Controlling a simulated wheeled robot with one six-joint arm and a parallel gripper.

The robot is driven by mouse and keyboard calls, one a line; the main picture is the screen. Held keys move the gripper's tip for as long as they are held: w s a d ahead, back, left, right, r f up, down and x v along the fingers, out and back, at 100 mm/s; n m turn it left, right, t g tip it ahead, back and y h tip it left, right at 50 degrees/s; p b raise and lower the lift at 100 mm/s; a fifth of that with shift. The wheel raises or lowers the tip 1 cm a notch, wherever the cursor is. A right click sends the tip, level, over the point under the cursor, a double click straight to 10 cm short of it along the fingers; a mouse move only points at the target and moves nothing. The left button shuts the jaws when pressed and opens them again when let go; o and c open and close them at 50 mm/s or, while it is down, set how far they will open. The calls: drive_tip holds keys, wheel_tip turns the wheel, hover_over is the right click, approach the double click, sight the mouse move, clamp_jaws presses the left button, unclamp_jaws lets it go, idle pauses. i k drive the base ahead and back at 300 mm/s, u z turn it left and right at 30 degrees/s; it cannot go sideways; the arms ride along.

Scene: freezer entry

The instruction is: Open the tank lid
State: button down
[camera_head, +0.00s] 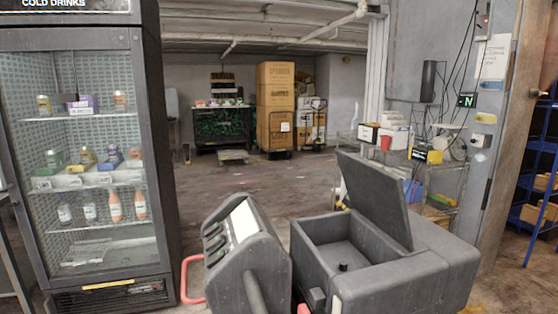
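A dark grey machine stands in the lower middle. Its boxy tank (310,262) is open at the top, and I can see into its hollow. The flat grey tank lid (372,195) stands raised, tilted up from the tank's right side. A small black knob (343,267) shows inside the opening. To the left is a grey control console (245,260) with a pale panel and a red handle (190,280). My gripper is not in view, so I cannot see whether anything touches the lid.
A glass-front drinks cooler (95,160) stands at the left. A wire shelf (440,175) with boxes stands behind the tank, against the right wall. Blue shelving (540,190) is at the far right. Tall cardboard boxes (275,100) stand at the back. The middle floor is clear.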

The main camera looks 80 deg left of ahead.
sight(378, 194)
drive_tip(key=u, duration=1.65)
drive_tip(key=i, duration=1.25)
